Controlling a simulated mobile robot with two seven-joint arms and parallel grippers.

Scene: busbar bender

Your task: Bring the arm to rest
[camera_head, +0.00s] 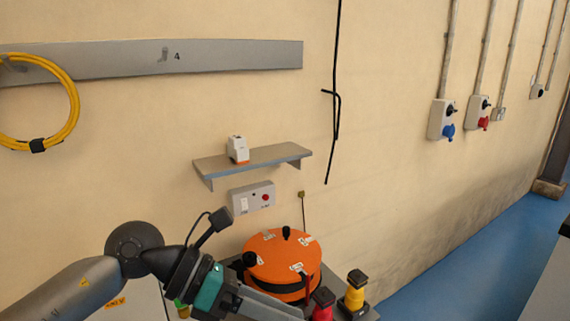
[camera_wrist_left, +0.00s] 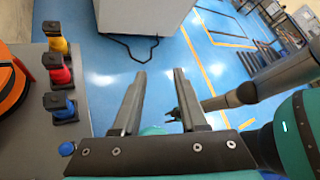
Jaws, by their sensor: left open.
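My left arm comes in from the lower left in the head view, its wrist bent toward the right. My left gripper (camera_head: 272,303) is low in the picture, in front of the orange round bender (camera_head: 283,257). In the left wrist view the gripper (camera_wrist_left: 160,73) has its two grey fingers apart with nothing between them. They point out over the blue floor, past the edge of the bench.
A yellow post (camera_head: 355,291) and a red post (camera_head: 323,303) stand beside the bender; a blue post (camera_wrist_left: 60,106) shows in the wrist view. The grey bench top (camera_wrist_left: 85,95) lies left of the fingers. A wall shelf (camera_head: 255,160) holds a small white device.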

